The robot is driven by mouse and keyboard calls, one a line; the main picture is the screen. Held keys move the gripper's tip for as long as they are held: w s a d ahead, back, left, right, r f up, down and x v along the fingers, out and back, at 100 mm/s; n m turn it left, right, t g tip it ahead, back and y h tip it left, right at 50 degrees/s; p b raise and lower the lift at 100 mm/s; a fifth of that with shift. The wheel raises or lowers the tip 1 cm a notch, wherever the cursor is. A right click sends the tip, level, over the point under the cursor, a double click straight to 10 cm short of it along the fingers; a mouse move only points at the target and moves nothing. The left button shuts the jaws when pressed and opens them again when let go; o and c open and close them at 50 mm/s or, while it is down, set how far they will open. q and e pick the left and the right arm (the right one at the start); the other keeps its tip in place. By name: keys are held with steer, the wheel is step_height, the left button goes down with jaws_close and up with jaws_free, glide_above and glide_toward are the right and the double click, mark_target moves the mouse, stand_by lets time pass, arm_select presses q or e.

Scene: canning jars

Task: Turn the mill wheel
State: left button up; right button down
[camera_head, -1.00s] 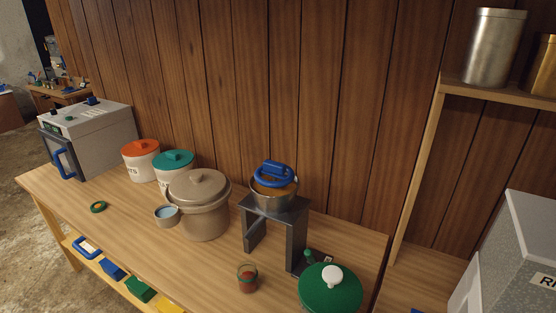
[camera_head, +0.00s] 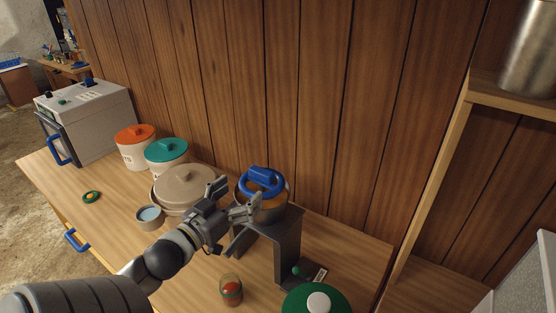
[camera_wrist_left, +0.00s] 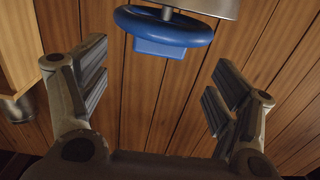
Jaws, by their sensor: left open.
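The mill (camera_head: 274,212) is a metal bowl on a dark grey stand, with a blue wheel (camera_head: 262,181) on top. In the left wrist view the blue wheel (camera_wrist_left: 165,27) lies at the top, ahead of the fingers and between their lines, with part of the metal bowl (camera_wrist_left: 208,7) beside it. My left gripper (camera_head: 238,198) is open and empty, just left of the bowl and wheel in the head view. In the wrist view its two fingers (camera_wrist_left: 160,88) are wide apart with a gap to the wheel. My right gripper is not in view.
A beige lidded pot (camera_head: 184,186) and a small cup (camera_head: 149,217) stand left of the mill. A jar with red contents (camera_head: 231,290) and a green lid (camera_head: 316,300) are in front. Teal (camera_head: 166,152) and orange (camera_head: 135,138) lidded canisters stand behind. The wood wall is close behind.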

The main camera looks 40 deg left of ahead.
mark_target(258, 173)
arm_select(q)
steer(key=shift+w+a+r+t+p, duration=0.2)
steer(key=shift+w+r+t+p, duration=0.1)
steer(key=shift+w+r+p, duration=0.6)
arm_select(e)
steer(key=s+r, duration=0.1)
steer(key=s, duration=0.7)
arm_select(q)
steer(key=w, duration=0.3)
steer(key=shift+w+a+f, duration=0.2)
steer(key=shift+w+f, duration=0.15)
steer(key=w+p, duration=0.1)
steer(key=w, duration=0.1)
steer(key=shift+w+a, duration=0.15)
steer(key=shift+w, duration=0.6)
steer(key=shift+w+f, duration=0.1)
steer(key=c, duration=1)
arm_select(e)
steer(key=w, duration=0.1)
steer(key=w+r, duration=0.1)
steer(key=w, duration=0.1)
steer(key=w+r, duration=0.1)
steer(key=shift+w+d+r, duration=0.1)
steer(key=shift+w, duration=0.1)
